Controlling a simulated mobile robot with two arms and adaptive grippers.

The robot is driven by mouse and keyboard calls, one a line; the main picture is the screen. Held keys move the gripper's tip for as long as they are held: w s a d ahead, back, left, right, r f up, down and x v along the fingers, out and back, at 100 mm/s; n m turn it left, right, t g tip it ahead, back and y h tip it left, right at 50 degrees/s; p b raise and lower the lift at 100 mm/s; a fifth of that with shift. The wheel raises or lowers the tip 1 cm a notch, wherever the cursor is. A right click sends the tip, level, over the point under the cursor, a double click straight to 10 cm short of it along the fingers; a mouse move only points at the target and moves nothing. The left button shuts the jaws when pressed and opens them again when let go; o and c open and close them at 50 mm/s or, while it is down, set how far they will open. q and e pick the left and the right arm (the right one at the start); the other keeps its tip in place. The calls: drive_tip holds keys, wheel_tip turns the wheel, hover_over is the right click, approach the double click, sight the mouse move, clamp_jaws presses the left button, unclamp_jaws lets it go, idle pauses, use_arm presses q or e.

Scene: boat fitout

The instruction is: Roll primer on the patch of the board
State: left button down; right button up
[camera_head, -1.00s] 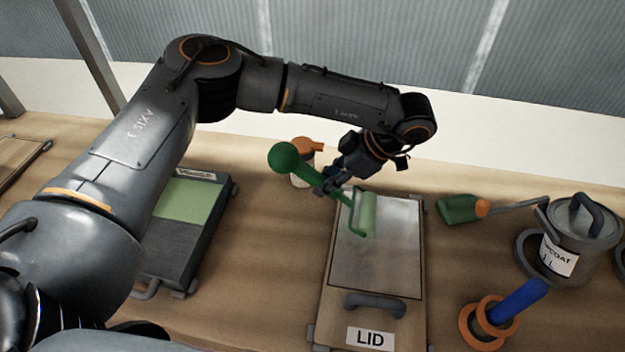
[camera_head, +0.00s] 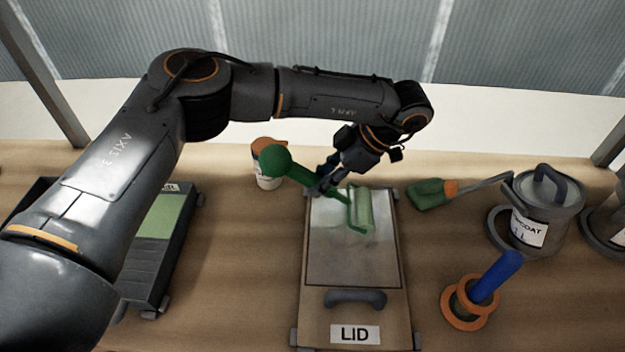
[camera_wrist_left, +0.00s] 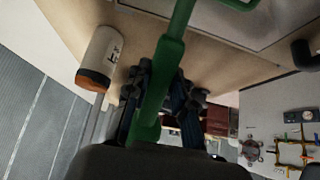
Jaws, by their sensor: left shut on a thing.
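The board (camera_head: 397,270) carries a LID label at its front, a dark handle, and a grey patch (camera_head: 345,262) with a dark outline. My left gripper (camera_head: 328,182) is shut on the green handle of a paint roller (camera_head: 275,162). The handle also shows between the fingers in the left wrist view (camera_wrist_left: 165,75). The pale green roller sleeve (camera_head: 362,208) is over the far right part of the patch. I cannot tell whether it touches. The patch looks unevenly whitish near the sleeve. My right gripper is not in view.
A paint tray (camera_head: 150,265) with a green area stands left. To the right are a green brush-like tool (camera_head: 430,194), a grey labelled can (camera_head: 540,215) and a blue-handled tool in an orange ring (camera_head: 490,285).

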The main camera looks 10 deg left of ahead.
sight(335, 187)
use_arm(q)
drive_tip(key=d+b, duration=0.1)
drive_tip(key=d, duration=0.1)
drive_tip(key=w+d, duration=0.1)
drive_tip(key=d, duration=0.1)
drive_tip(key=shift+d+b, duration=0.1)
drive_tip(key=shift+b, duration=0.3)
drive_tip(key=shift+d, duration=0.25)
drive_tip(key=shift+r, duration=0.1)
drive_tip(key=shift+a, duration=0.15)
drive_tip(key=shift+a, duration=0.3)
drive_tip(key=shift+s+a+p, duration=0.25)
drive_tip(key=shift+a, duration=0.75)
drive_tip(key=shift+s+a+p, duration=0.25)
drive_tip(key=shift+a, duration=0.7)
